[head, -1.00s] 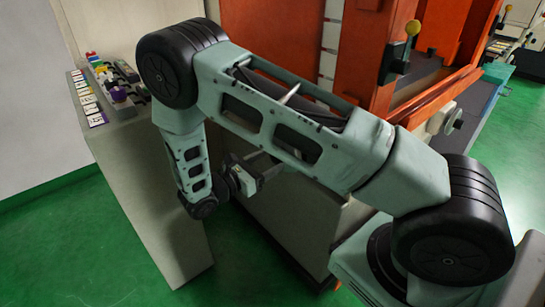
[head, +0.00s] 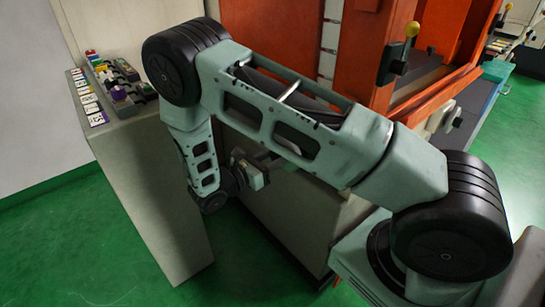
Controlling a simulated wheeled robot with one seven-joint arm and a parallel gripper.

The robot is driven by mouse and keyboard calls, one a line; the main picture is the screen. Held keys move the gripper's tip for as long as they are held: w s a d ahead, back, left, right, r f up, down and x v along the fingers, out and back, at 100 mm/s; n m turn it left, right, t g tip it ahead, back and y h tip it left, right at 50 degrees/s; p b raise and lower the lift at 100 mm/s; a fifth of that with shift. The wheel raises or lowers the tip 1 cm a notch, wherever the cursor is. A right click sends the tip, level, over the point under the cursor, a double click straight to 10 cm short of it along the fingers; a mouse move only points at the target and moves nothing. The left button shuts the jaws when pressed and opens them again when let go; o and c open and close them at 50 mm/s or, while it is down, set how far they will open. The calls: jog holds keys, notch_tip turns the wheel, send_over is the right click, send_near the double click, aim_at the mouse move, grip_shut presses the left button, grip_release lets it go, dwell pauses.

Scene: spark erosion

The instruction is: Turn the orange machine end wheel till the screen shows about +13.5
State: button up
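The orange machine (head: 285,40) stands behind my arm. I cannot tell whether this is the end wheel. My gripper (head: 268,164) is low beside the pale machine base, left of the picture's middle. Its fingers are mostly hidden behind my arm link, so I cannot see whether they are open or touch anything. No screen with a reading is in view.
A grey cabinet (head: 150,190) at the left carries several small coloured items and a row of labelled cards (head: 88,97). Green floor (head: 90,245) is free at the lower left.

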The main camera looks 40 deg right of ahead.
jog(key=shift+n, duration=0.3)
jog(key=o, duration=1)
jog(key=shift+c, duration=0.2)
jog(key=shift+a, duration=0.15)
jog(key=a+b, duration=0.3)
jog(key=a, duration=1.4)
jog(key=shift+s, duration=0.3)
jog(key=shift+a+r, duration=0.1)
